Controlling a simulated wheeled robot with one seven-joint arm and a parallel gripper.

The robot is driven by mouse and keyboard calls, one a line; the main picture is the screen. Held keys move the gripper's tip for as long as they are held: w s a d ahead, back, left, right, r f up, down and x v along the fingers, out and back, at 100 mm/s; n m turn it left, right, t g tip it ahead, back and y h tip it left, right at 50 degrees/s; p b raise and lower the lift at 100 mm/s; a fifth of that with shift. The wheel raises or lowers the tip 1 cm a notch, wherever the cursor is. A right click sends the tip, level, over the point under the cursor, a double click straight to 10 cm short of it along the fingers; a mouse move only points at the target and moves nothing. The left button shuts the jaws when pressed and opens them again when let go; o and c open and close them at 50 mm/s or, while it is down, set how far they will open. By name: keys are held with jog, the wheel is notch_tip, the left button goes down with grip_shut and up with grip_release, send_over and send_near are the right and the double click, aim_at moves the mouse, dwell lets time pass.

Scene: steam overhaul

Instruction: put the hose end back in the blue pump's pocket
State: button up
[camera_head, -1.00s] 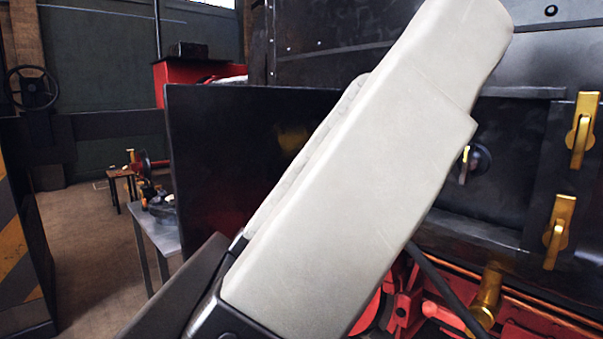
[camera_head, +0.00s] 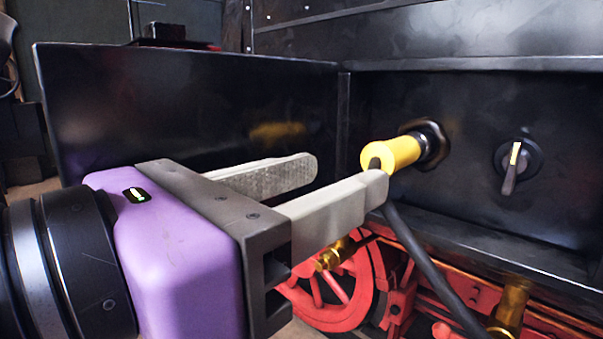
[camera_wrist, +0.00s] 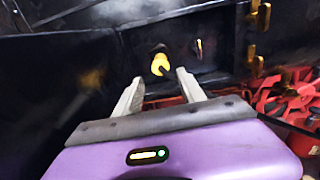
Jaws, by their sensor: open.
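The yellow hose end (camera_head: 392,153) sticks out of a dark round fitting (camera_head: 430,143) on the black side wall. Its black hose (camera_head: 428,262) hangs from it to the lower right. My gripper (camera_head: 346,176) is open and empty, its two pale fingers pointing towards the hose end. The near fingertip overlaps the hose's top in the picture; I cannot tell whether it touches. In the wrist view the hose end (camera_wrist: 160,65) shows just beyond and between the fingertips (camera_wrist: 158,77). No blue pump or pocket is in view.
A black panel (camera_head: 190,105) stands on the left, close behind my gripper, meeting the wall at a corner. A rotary switch (camera_head: 514,165) is right of the hose end. A red wheel (camera_head: 340,300) and brass fittings (camera_head: 512,300) lie below.

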aim_at(375, 162)
jog(key=shift+p+x, duration=0.8)
jog(key=shift+x, duration=3.1)
grip_shut()
jog(key=shift+b+v, duration=1)
jog(key=shift+v, duration=1.45)
